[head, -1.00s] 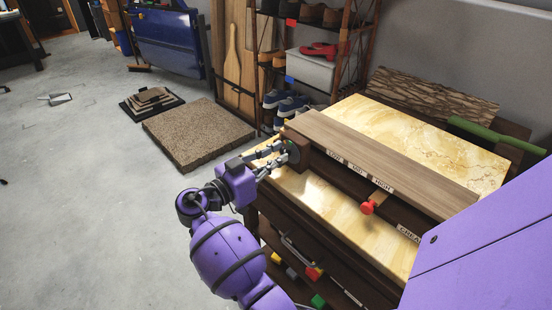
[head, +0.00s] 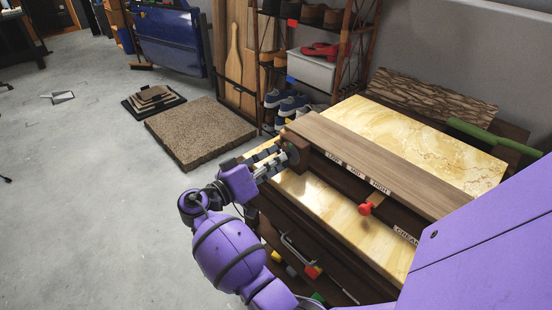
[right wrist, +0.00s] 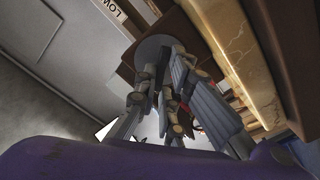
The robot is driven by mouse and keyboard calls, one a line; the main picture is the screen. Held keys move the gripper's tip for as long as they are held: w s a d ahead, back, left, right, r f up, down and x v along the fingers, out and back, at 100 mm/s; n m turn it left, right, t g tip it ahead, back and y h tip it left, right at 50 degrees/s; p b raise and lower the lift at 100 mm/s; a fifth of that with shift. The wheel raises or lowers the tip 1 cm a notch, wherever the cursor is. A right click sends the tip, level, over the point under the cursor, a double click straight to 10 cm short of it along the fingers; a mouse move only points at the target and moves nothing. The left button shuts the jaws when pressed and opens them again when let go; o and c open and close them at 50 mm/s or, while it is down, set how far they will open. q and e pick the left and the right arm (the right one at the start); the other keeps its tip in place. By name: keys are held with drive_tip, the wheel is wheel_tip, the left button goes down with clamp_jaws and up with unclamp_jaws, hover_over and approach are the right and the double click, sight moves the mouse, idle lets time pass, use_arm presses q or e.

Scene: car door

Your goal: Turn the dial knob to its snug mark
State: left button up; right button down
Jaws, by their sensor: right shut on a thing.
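The dial knob (head: 293,154) is a dark round disc on the left end face of the brown block under the wooden shelf board. It also shows in the right wrist view as a grey disc (right wrist: 152,48), partly covered by my fingers. My right gripper (head: 281,160) reaches it from the left and is shut on the knob. In the right wrist view its fingers (right wrist: 162,72) meet at the disc. I cannot make out a snug mark. My left gripper is not in view.
The shelf board (head: 385,160) carries LOW, MID and HIGH labels on its front, with a red knob (head: 365,209) below. A shoe rack (head: 310,70) stands at the back. The floor (head: 80,200) at left is mostly clear.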

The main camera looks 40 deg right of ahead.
drive_tip(key=shift+n, duration=0.4)
drive_tip(key=c, duration=1.9)
unclamp_jaws()
drive_tip(key=shift+o, duration=0.2)
drive_tip(key=a, duration=1.2)
drive_tip(key=shift+s, duration=0.45)
